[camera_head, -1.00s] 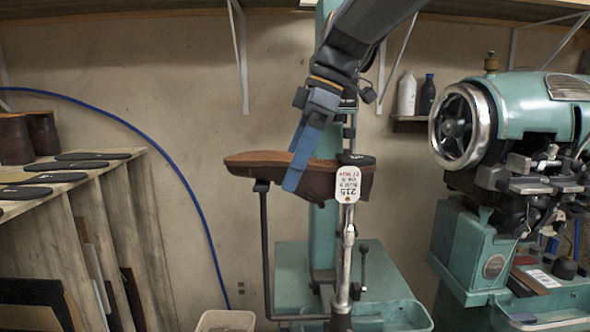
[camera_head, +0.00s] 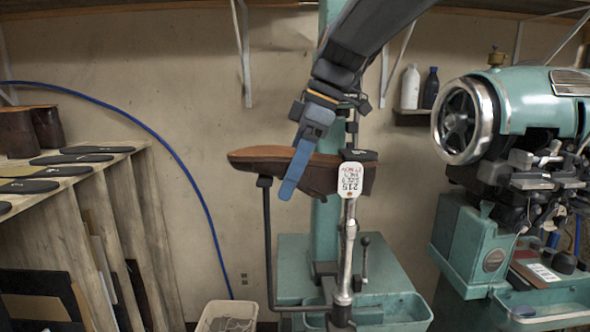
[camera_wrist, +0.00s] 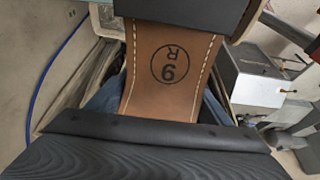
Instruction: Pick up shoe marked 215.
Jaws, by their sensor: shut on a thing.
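The brown shoe (camera_head: 325,179) is at the centre of the head view, level, sole side up, with its toe to the left. A white tag (camera_head: 350,179) marked 215 hangs at its heel end, over the metal post of the stand (camera_head: 345,247). My gripper (camera_head: 298,175) comes down from above and is shut on the shoe at its middle, with a blue finger on the near side. The far finger is hidden. In the wrist view, brown leather (camera_wrist: 170,75) stamped with a 9 and R shows between dark parts.
A wooden rack (camera_head: 125,220) with several black soles stands on the left. A green stitching machine (camera_head: 520,115) with a handwheel stands on the right. A pale bin (camera_head: 228,312) is below, and bottles (camera_head: 410,87) stand on a small shelf behind.

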